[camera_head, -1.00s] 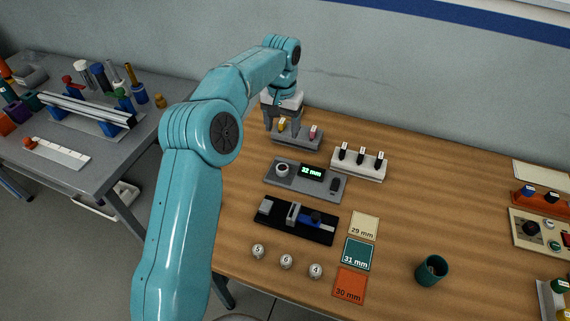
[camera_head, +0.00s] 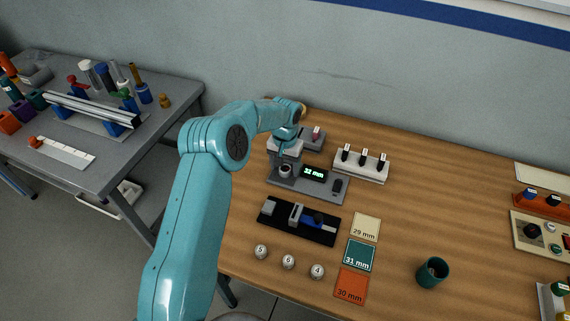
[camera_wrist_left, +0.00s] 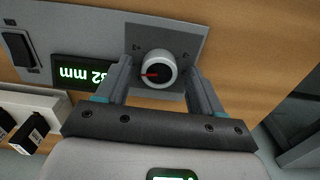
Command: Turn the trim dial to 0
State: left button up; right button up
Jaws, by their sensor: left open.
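The trim dial (camera_wrist_left: 157,70) is a round white knob with a dark centre and a red pointer line, which points left in the left wrist view. It is on a grey panel (camera_wrist_left: 152,34), beside a lit display (camera_head: 314,174) reading 32 mm. My left gripper (camera_wrist_left: 159,72) is open, with one finger on each side of the dial in that view. Gaps show between the fingers and the knob. In the head view the gripper (camera_head: 285,163) is over the dial, which is partly hidden.
A rack with black-handled pieces (camera_head: 361,163) stands right of the panel. A grey holder with a pink-topped piece (camera_head: 313,140) stands behind. A black slide fixture (camera_head: 297,220), numbered balls, coloured mm cards and a green cup (camera_head: 432,272) are in front.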

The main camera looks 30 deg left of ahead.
pick_arm(q)
jog(key=c, duration=1.1)
jog(key=shift+o, duration=0.2)
jog(key=shift+n+b, duration=1.1)
jog(key=shift+n, duration=0.2)
jog(key=n+b, duration=0.2)
jog(key=n, duration=0.2)
jog(key=shift+n, duration=0.3)
jog(key=n+b, duration=0.2)
jog(key=n, duration=0.2)
jog(key=shift+r+n+b, duration=0.1)
jog(key=shift+n+b, duration=0.3)
jog(key=shift+n, duration=1.9)
